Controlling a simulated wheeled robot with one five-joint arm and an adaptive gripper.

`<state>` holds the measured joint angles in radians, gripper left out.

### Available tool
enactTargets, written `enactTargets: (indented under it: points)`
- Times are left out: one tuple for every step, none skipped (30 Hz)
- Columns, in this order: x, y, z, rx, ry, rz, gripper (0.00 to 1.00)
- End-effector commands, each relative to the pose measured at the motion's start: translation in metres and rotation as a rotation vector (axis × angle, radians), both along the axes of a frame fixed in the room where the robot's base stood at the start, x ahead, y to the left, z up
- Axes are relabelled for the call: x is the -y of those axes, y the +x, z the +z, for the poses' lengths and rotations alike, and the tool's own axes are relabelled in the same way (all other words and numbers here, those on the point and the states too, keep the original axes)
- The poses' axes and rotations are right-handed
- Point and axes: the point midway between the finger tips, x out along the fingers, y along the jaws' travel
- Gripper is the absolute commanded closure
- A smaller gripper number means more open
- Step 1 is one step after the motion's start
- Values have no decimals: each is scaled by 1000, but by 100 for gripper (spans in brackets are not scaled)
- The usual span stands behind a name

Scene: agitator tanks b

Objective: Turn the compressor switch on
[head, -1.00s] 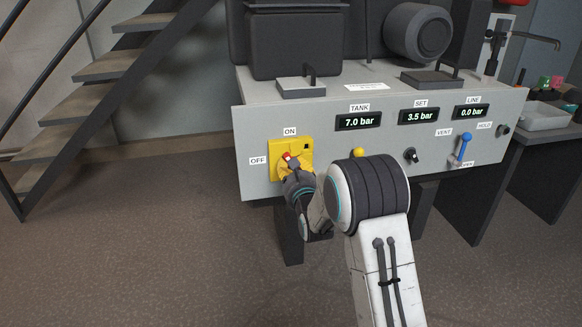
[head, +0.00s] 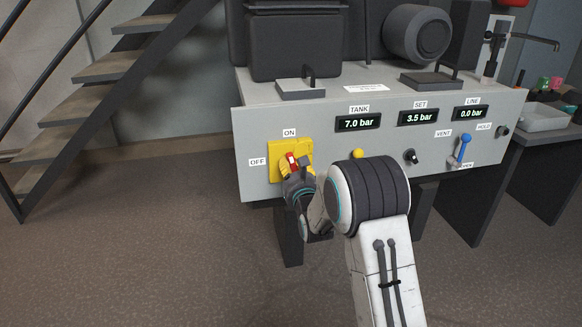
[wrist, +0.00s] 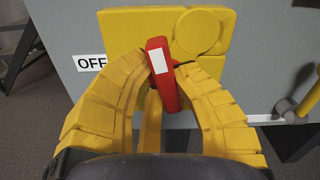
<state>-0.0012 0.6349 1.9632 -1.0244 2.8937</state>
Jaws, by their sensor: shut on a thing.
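The compressor switch is a red handle (head: 292,160) with a white mark, on a yellow plate (head: 275,150) at the left of the grey panel. An ON label (head: 289,132) is above the plate and an OFF label (head: 257,162) is to its left. In the wrist view the red handle (wrist: 160,70) stands nearly upright, its top leaning slightly left. My gripper (wrist: 162,75) has its yellow fingers shut on both sides of the handle. In the head view my gripper (head: 299,172) is at the plate and covers its lower right part.
The panel shows TANK 7.0 bar (head: 358,123), SET 3.5 bar (head: 418,117) and LINE 0.0 bar (head: 470,113). A blue vent lever (head: 462,147) and a black knob (head: 410,156) are to the right. Stairs (head: 110,70) stand at the left. Floor is clear in front-left.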

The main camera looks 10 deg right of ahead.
Motion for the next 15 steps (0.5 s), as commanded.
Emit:
enactTargets:
  points:
    - [0, 2, 6, 15, -1, 0, 100]
    - [0, 2, 6, 15, -1, 0, 100]
    - [0, 2, 6, 15, -1, 0, 72]
    - [0, 2, 6, 15, -1, 0, 69]
    - [0, 2, 6, 15, -1, 0, 67]
    - [0, 2, 6, 15, -1, 0, 63]
    - [0, 2, 6, 14, -1, -1, 60]
    - [0, 2, 5, 13, -1, 0, 58]
    - [0, 1, 5, 12, -1, 0, 54]
    - [0, 1, 4, 11, -1, 0, 52]
    - [0, 1, 4, 10, -1, 0, 49]
    - [0, 1, 4, 9, -1, 0, 47]
    - [0, 1, 3, 8, -1, 0, 47]
    - [0, 1, 3, 8, -1, 0, 47]
    - [0, 1, 3, 7, -1, 0, 47]
